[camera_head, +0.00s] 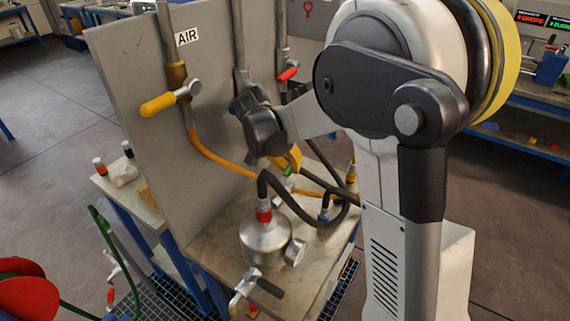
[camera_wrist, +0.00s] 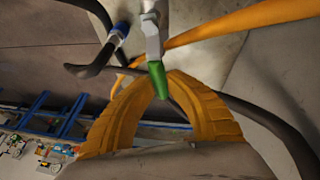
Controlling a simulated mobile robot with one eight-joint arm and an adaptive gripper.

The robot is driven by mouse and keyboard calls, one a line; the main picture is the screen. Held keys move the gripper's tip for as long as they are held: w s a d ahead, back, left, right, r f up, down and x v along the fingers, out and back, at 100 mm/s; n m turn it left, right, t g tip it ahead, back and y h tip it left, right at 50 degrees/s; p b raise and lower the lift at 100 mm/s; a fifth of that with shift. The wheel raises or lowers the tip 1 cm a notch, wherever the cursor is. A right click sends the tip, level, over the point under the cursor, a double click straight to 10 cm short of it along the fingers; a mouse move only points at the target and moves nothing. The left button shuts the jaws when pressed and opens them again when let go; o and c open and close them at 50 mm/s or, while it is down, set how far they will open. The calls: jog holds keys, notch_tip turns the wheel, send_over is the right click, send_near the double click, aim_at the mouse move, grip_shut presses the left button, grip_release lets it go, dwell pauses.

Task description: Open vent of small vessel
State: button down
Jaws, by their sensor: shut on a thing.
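A silver rounded vessel (camera_head: 266,243) with a red collar and a dark hose on top stands on the bench. A green valve handle (camera_wrist: 158,80) hangs from a grey metal valve body (camera_wrist: 152,30) in the wrist view; it shows as a small green spot in the head view (camera_head: 287,171). My gripper (camera_wrist: 160,84) has yellow fingers, which meet around the lower part of the green handle. In the head view, my gripper (camera_head: 293,158) is mostly hidden behind my wrist. I cannot tell which vessel the green-handled valve belongs to.
Dark and orange hoses cross close to my gripper, such as the orange hose (camera_head: 215,152). A grey panel (camera_head: 128,100) marked AIR carries pipes, a yellow-handled valve (camera_head: 170,98) and a red-handled valve (camera_head: 288,74). A black-handled valve (camera_head: 258,284) sticks out at the bench front.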

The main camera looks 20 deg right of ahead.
jog(key=shift+s+d+f+m+g, duration=0.1)
jog(key=shift+s+d+m+g, duration=0.15)
jog(key=shift+m, duration=0.35)
jog(key=shift+s, duration=0.1)
jog(key=c, duration=1.3)
grip_release()
jog(key=shift+c, duration=0.2)
jog(key=v, duration=1.2)
jog(key=shift+a, duration=0.1)
